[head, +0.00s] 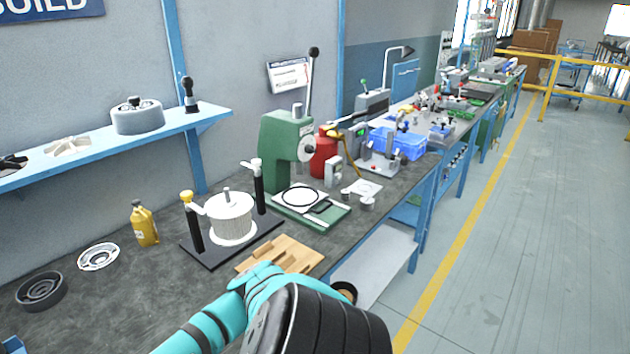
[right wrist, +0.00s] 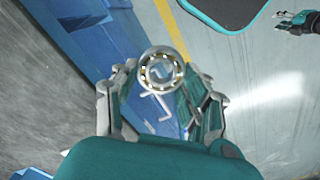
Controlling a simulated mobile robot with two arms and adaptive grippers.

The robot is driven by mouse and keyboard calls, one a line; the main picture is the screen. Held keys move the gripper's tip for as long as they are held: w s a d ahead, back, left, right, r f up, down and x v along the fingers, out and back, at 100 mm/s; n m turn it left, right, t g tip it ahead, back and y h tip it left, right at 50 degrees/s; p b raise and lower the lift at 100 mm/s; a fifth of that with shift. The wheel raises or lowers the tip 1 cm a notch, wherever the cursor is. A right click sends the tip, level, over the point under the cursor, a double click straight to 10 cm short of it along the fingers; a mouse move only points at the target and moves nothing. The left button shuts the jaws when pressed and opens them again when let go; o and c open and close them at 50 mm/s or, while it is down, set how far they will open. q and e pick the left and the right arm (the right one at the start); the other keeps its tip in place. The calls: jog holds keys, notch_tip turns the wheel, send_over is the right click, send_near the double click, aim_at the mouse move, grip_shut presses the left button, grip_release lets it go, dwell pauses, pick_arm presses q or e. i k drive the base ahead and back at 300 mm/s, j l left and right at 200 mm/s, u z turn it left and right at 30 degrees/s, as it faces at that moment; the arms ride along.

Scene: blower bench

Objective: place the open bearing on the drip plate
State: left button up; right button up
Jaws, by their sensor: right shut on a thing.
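The open bearing (right wrist: 162,70), a metal ring with its balls showing, is between the fingers of my right gripper (right wrist: 163,80) in the right wrist view. The fingers are shut on it, and its face is toward the camera. The bearing cannot be made out in the head view. A small gripper (right wrist: 298,22), apparently my left one, is at the top right of the wrist view, away from the bearing. Its finger state is too small to tell.
The floor (head: 500,270) right of the bench is clear.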

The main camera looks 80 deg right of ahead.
aim_at(365, 188)
jog(key=k+l, duration=0.2)
jog(key=l, duration=0.3)
jog(key=k+l+z, duration=0.15)
jog(key=l, duration=0.35)
jog(key=k+l, duration=0.25)
jog(key=l, duration=0.3)
jog(key=k+l+z, duration=0.1)
jog(key=l, duration=0.4)
jog(key=k+l+z, duration=0.1)
jog(key=k+l, duration=0.2)
jog(key=l, duration=0.25)
jog(key=k+l, duration=0.15)
jog(key=l, duration=0.4)
jog(key=k+l+z, duration=0.15)
jog(key=l, duration=0.4)
jog(key=k+l, duration=0.1)
jog(key=l, duration=0.45)
